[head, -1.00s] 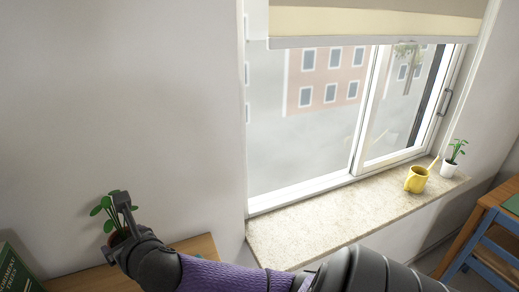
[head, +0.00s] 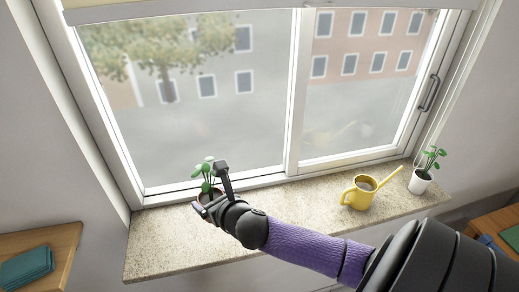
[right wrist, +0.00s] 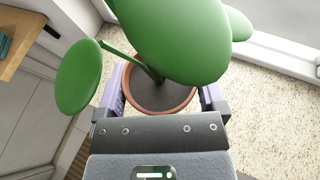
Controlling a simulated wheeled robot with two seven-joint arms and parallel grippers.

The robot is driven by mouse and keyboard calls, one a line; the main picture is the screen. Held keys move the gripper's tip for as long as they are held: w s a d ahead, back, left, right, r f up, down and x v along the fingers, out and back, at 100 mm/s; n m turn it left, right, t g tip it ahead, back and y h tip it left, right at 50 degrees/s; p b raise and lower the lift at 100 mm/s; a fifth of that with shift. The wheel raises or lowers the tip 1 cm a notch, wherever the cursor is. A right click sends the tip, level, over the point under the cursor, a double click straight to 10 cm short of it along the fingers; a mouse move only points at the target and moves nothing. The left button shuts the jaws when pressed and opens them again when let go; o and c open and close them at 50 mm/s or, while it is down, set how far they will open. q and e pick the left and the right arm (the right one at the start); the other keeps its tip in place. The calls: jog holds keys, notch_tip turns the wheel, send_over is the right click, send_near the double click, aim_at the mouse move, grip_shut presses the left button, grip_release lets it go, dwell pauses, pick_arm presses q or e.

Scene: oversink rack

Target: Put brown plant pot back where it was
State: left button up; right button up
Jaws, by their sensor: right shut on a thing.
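The brown plant pot (right wrist: 187,105) holds dark soil and a plant with round green leaves. In the head view the plant pot (head: 205,195) is at the left part of the stone windowsill (head: 165,245), partly hidden by my right gripper (head: 213,196). My right gripper is shut on the pot; in the right wrist view its fingers (right wrist: 162,98) sit on either side of the rim. I cannot tell whether the pot's base touches the sill. My left gripper is not in view.
A yellow watering can (head: 361,192) and a white pot with a plant (head: 420,181) stand on the sill to the right. The window is behind. A wooden surface with a teal cloth (head: 27,268) is at the lower left. The sill's left end is clear.

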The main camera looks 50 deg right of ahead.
notch_tip(320, 180, down, 10)
jog(key=b, duration=0.4)
jog(key=shift+f, duration=0.2)
jog(key=shift+r, duration=0.15)
